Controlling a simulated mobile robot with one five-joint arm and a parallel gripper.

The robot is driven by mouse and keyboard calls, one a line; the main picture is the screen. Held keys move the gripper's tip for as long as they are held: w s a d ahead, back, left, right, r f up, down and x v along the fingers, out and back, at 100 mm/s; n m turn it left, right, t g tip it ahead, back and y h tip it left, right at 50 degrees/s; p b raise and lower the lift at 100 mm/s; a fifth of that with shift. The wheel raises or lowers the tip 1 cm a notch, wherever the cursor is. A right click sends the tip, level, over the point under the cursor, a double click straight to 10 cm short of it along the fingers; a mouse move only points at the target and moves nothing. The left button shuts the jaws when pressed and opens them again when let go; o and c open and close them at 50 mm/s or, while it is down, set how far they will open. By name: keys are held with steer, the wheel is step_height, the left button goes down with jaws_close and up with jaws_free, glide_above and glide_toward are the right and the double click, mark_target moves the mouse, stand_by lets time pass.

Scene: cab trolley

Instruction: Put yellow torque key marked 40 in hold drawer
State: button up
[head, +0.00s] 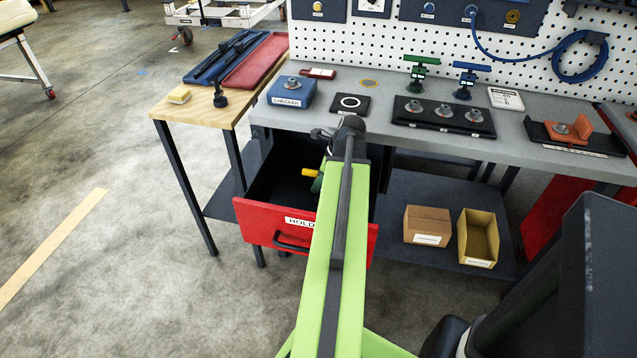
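The hold drawer (262,222) is red-fronted, labelled HOLD, and pulled open under the bench. A small yellow piece (308,172) shows inside the drawer opening, just left of my arm, with a dark green bit below it. It may be the end of the yellow torque key; the rest is hidden behind my arm and no 40 mark is readable. My lime-green arm reaches over the drawer, and its dark end (345,130) is above the drawer's back, at the bench edge. My gripper's fingers are hidden, so I cannot tell whether they are open.
A green key (420,70) and a blue key (468,80) stand on the grey bench (390,140). A blue CHECKER box (291,92) and black fixture (443,116) sit there. A cardboard box (427,225) and yellow bin (478,238) are on the lower shelf. Floor at left is mostly clear.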

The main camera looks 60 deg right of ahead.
steer(key=shift+o, duration=1.2)
steer(key=shift+r+p, duration=0.35)
steer(key=p+v, duration=1.1)
steer(key=shift+s+r, duration=0.1)
steer(key=shift+r, duration=0.3)
steer(key=shift+d+f, duration=0.1)
